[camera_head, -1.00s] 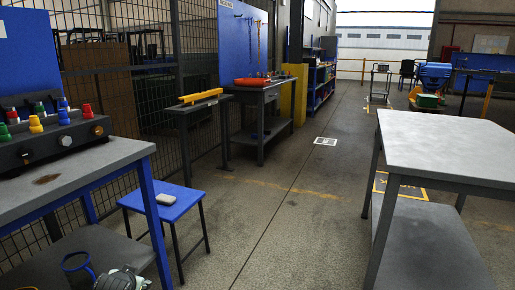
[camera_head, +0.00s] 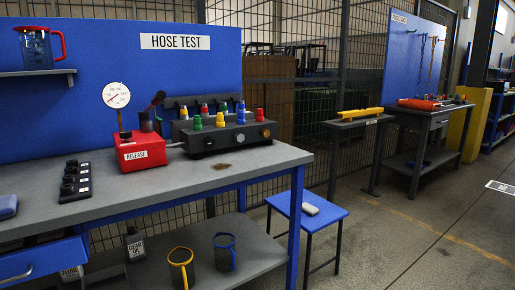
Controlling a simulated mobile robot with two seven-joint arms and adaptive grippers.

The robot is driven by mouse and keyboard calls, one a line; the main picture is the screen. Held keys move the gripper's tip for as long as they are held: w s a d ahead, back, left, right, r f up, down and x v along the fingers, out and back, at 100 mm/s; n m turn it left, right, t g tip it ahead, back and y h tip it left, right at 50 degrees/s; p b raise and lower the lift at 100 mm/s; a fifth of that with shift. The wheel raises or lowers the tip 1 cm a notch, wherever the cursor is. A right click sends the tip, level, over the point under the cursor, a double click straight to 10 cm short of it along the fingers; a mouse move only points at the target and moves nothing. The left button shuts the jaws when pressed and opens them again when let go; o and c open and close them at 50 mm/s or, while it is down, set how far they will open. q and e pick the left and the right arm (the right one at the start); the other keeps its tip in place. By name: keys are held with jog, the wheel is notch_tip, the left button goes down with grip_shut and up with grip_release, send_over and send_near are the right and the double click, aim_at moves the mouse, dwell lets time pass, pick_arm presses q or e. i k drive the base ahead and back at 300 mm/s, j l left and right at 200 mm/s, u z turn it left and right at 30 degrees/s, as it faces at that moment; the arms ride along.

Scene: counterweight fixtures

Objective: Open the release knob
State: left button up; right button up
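A red box (camera_head: 128,158) with a white RELEASE label stands on the grey-topped workbench (camera_head: 225,182), below a HOSE TEST sign. A round white gauge (camera_head: 117,95) rises on a stem from its left part. Dark parts (camera_head: 146,121) with a black lever-like piece (camera_head: 157,101) stand at its back right; which part is the release knob is too small to tell. A grey manifold (camera_head: 225,137) with coloured fittings is beside the box, with a short pipe between them. Neither gripper is in view.
A black strip of switches (camera_head: 75,182) and a blue object (camera_head: 8,206) lie left of the box. Jugs (camera_head: 181,268) stand on the lower shelf. A blue stool (camera_head: 310,214) stands right of the bench. The floor (camera_head: 420,245) farther right is open.

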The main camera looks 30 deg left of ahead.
aim_at(126, 135)
jog(key=u, duration=1.85)
